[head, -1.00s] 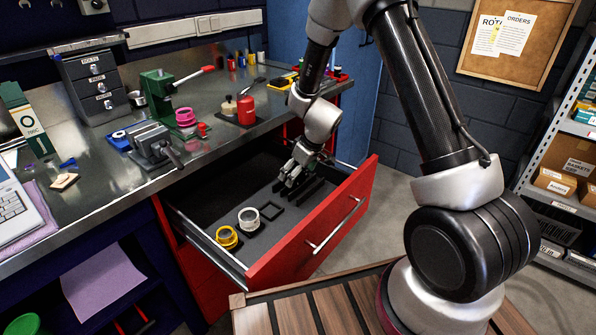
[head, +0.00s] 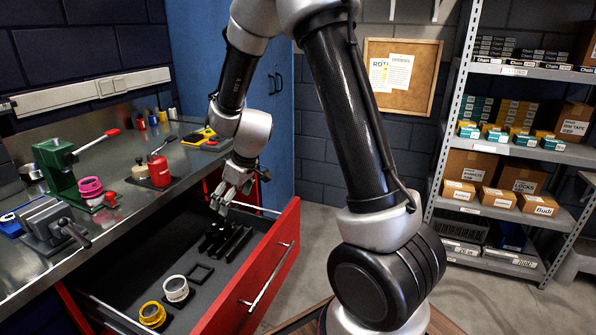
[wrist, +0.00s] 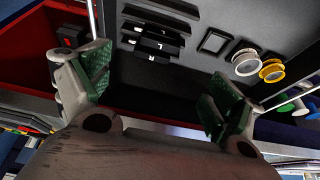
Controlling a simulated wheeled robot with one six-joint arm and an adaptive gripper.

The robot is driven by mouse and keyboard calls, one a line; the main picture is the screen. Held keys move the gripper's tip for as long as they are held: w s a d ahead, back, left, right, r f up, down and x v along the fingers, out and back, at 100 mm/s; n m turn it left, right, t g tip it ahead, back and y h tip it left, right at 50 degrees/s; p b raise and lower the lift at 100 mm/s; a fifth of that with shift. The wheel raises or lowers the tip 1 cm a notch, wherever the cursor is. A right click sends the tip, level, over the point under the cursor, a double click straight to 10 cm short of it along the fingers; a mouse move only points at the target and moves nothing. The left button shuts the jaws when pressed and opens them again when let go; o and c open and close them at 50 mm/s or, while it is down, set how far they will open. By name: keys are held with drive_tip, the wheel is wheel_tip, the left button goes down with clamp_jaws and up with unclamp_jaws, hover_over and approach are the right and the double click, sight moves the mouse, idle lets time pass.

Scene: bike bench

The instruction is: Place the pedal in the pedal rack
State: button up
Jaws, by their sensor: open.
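The pedal rack (head: 230,243) is a set of black upright strips on the grey floor of the open red drawer. In the wrist view the rack (wrist: 160,22) shows as dark bars. Beside them, a dark piece (wrist: 150,47) bears white letters L and R; I cannot tell clearly how much of it is pedal and how much is rack. My gripper (head: 226,208) is above the back of the drawer, just over the rack's far end. In the wrist view my gripper (wrist: 155,92) has its green-padded fingers wide apart with nothing between them.
The red drawer front (head: 262,268) and its side rails bound the space. A white ring-shaped part (head: 176,289), a yellow one (head: 152,315) and an empty square frame (head: 200,275) are nearer in the drawer. The metal bench (head: 120,205) with a vise (head: 50,222) is to the left.

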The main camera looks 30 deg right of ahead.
drive_tip(key=s+d+r+m, duration=0.1)
drive_tip(key=s+d+r, duration=0.2)
drive_tip(key=s+r, duration=0.3)
drive_tip(key=s+d+r+m+h, duration=0.1)
drive_tip(key=s+d+r+m, duration=0.15)
drive_tip(key=s+r, duration=0.4)
drive_tip(key=s+d+r+m, duration=0.1)
drive_tip(key=s+d+r, duration=0.2)
drive_tip(key=s+r, duration=0.3)
drive_tip(key=s+d+r+m+h, duration=0.1)
drive_tip(key=s+d, duration=0.3)
drive_tip(key=s, duration=0.6)
drive_tip(key=shift+s+d+r+m+h, duration=0.35)
drive_tip(key=shift+r+m+h, duration=0.1)
drive_tip(key=shift+m, duration=0.3)
drive_tip(key=shift+w, duration=0.1)
